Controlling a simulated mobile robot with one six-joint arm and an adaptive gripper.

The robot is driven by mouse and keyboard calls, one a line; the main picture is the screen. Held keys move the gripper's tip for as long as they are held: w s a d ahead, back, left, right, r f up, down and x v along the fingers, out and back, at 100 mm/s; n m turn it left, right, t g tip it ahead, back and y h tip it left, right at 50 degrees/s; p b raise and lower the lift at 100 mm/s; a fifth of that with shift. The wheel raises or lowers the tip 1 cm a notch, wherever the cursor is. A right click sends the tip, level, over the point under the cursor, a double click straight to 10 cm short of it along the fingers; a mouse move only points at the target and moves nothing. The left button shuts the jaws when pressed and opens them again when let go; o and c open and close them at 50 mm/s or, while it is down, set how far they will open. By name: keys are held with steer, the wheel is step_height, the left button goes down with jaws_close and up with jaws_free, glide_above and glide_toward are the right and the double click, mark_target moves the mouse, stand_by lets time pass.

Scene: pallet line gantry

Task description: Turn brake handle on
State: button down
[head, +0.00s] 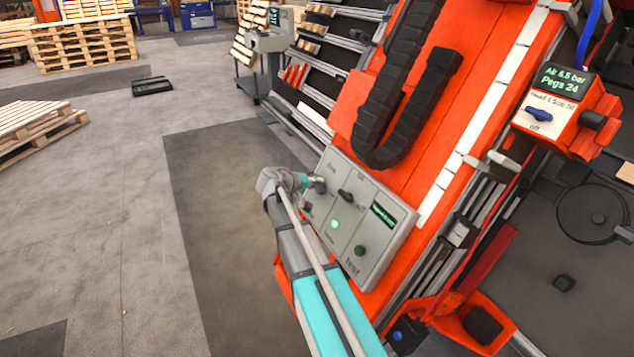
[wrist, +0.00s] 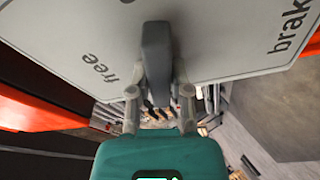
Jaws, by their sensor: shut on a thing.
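The brake handle (wrist: 156,58) is a dark grey lever on a light grey panel face (wrist: 215,50). In the wrist view it points straight up and down, between the word "free" at left and "brake" at right. My gripper (wrist: 158,94) has one finger on each side of the handle's lower end and is shut on it. In the head view my gripper (head: 308,182) is at the upper left edge of the grey control panel (head: 385,258), and my gripper and wrist partly hide the handle there.
The panel also bears a black knob (head: 346,195), a lit green button (head: 335,224), a dark green button (head: 360,250) and a small display (head: 383,214). It sits on the orange gantry (head: 350,100). A cart (head: 265,55) stands behind. Open floor (head: 110,210) lies to the left.

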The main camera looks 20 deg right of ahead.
steer(key=shift+n+y+p, duration=0.3)
steer(key=shift+n+p, duration=0.05)
steer(key=shift+n, duration=1.35)
steer(key=c, duration=0.6)
jaws_free()
steer(key=shift+o, duration=0.2)
steer(key=shift+s, duration=0.15)
